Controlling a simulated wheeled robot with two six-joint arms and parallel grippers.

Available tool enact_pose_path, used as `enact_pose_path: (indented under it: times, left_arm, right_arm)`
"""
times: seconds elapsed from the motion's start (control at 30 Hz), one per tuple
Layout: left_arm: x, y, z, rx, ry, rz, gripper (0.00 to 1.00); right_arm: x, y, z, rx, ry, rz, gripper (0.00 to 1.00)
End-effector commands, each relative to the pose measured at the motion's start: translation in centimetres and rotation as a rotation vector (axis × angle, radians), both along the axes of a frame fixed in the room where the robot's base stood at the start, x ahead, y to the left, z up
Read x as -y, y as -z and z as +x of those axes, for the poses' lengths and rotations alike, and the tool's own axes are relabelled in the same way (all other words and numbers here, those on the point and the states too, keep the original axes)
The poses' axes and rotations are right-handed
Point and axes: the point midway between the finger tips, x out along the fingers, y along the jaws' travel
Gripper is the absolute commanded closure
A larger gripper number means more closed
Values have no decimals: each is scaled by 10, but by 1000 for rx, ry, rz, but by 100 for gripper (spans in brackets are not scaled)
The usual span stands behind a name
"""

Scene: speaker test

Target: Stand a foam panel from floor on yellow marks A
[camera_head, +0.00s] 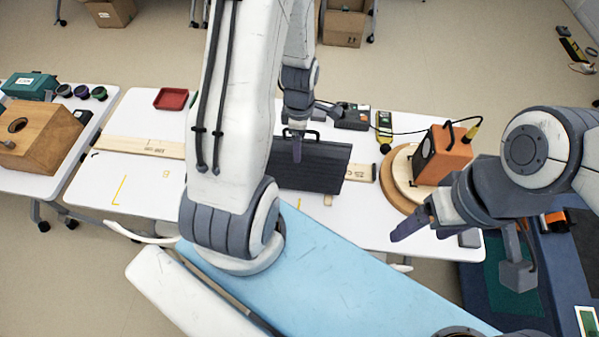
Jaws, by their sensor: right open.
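A dark ribbed panel (325,165) with a handle on its top edge is on the white table (140,130), right of the middle arm. I cannot tell whether it is leaning or lying. My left gripper (297,149) is at the panel's upper edge, by the handle. Its fingers overlap the panel in view, and whether they hold it is unclear. Yellow marks (120,190) are on the table's left part, with more near its middle; their letters are hard to read. My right gripper (418,222) is open and empty by the table's front right edge.
An orange box (441,155) with a cable stands on a round wooden base (402,190). A long wooden strip (140,146) crosses the table. A red tray (172,99) is at the back. A wooden box (40,137) is on the left table. The table's left front is mostly clear.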

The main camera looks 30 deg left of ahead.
Motion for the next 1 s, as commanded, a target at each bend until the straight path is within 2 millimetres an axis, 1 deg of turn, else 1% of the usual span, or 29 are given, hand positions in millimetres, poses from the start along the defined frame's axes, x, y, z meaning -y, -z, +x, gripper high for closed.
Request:
enact_pose_path:
  times: [0.07, 0.27, 0.4, 0.53, 0.73, 0.77, 0.8, 0.87, 0.9, 0.97, 1.0]
  left_arm:
    - [0, 4, 0, -3, 1, 0, 12]
    - [-1, 26, 4, -6, 1, -2, 12]
    - [-1, 44, 5, -4, 2, 0, 12]
    - [-1, 50, 5, 0, 1, 1, 12]
    - [-1, 50, 5, 0, 0, 1, 12]
    - [-1, 50, 5, 0, 1, 1, 20]
    - [-2, 50, 5, 0, 1, 1, 35]
    - [-2, 50, 5, 0, 1, 1, 58]
    - [-2, 50, 5, 0, 1, 1, 74]
    - [-2, 50, 5, 0, 1, 1, 97]
    - [-2, 50, 5, 0, 1, 1, 100]
  right_arm:
    - [0, -5, 0, 0, -1, 0, 18]
    - [0, -18, 0, 0, -3, 0, 18]
    - [0, -17, 0, 0, -3, 0, 18]
    - [0, -17, 0, 0, -3, 0, 18]
    - [0, -17, 0, 0, -3, 0, 18]
    - [0, -17, 0, 0, -3, 0, 18]
    - [0, -17, 0, 0, -3, 0, 18]
    - [0, -17, 0, 0, -3, 0, 18]
    - [0, -17, 0, 0, -3, 0, 18]
    - [0, -17, 0, 0, -3, 0, 18]
    - [0, -17, 0, 0, -3, 0, 18]
